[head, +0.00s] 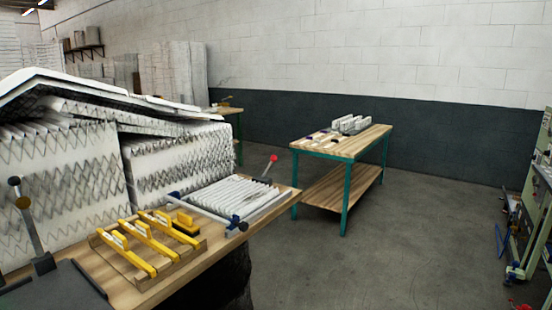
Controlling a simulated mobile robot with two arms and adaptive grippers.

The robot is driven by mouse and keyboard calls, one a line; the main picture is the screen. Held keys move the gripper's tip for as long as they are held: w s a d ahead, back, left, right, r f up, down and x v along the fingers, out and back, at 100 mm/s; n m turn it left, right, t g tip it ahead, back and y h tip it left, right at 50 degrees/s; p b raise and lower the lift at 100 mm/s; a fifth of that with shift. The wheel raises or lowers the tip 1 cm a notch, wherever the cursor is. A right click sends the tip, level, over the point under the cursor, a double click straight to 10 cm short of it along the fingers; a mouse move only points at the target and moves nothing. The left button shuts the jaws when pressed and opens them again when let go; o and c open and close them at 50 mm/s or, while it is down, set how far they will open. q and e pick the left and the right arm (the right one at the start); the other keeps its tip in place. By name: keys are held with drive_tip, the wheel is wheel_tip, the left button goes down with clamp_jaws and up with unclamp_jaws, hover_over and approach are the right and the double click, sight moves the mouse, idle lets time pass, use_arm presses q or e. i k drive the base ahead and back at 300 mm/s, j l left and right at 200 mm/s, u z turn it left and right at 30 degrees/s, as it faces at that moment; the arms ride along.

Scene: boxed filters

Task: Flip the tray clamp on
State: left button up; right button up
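A tray (267,208) holding a white pleated filter (228,196) lies on the near wooden workbench (213,247). It has pale rails and dark blue fittings at its corners. A clamp lever with a red ball knob (273,158) stands tilted up at the tray's far right side. Neither of my grippers shows in the head view.
Yellow-handled tools (138,247) lie on a wooden rack left of the tray. A dark plate (55,290) and a black-knobbed lever (30,222) are at bottom left. Large stacked filters (65,170) stand behind. A green-legged table (345,158) is across the clear floor.

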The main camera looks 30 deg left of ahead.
sight(274, 158)
drive_tip(key=u, duration=0.7)
drive_tip(key=i+l+u, duration=0.15)
drive_tip(key=i+u, duration=0.35)
drive_tip(key=i+l+u, duration=0.35)
drive_tip(key=u, duration=0.15)
drive_tip(key=i+l, duration=0.5)
drive_tip(key=i+u, duration=0.05)
